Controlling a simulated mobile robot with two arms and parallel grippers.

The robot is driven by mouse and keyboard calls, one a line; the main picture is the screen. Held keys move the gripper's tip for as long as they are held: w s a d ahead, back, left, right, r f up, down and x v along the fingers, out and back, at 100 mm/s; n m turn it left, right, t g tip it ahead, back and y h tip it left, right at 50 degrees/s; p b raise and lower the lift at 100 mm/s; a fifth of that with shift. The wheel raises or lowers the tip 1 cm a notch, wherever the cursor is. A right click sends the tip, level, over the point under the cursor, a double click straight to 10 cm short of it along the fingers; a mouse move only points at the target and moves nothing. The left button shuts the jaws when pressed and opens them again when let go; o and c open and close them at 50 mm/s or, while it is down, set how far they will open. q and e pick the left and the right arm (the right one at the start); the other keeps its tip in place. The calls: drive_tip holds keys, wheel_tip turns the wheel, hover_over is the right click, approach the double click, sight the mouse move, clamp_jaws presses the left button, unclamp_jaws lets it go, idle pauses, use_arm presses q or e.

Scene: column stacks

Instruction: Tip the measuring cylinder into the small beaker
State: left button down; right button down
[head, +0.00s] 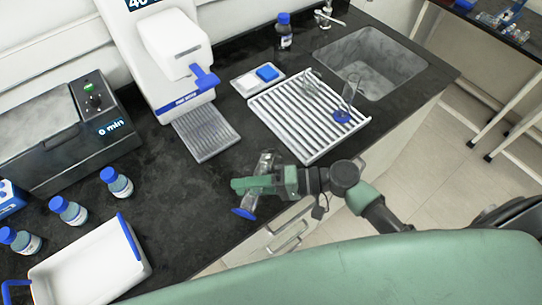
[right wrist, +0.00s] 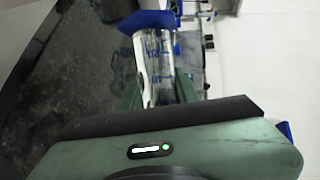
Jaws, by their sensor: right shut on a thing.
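My right gripper (head: 243,184) is shut on a clear measuring cylinder (head: 267,162) with a blue foot, over the counter's front edge. The foot shows at the lower left of the gripper, and the glass leans to the upper right in the head view. In the right wrist view, the cylinder (right wrist: 158,62) with blue marks stands between the fingers, its blue foot at the top. A clear glass vessel (head: 311,84), perhaps the small beaker, is on the white ribbed rack (head: 290,122). Its contents cannot be told. My left gripper is not in view.
Another blue-footed glass cylinder (head: 343,115) stands on the rack. A white dispenser (head: 177,60) with a drip grille (head: 207,134) is behind. A sink (head: 372,62) is at right. Several blue-capped bottles (head: 118,183) and a white tray (head: 90,265) are at left. The counter between is clear.

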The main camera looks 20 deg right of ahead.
drive_tip(key=shift+s+a+r+m+y, duration=0.15)
drive_tip(key=shift+r+m+y, duration=0.45)
drive_tip(key=shift+r+m, duration=0.85)
idle(1.4)
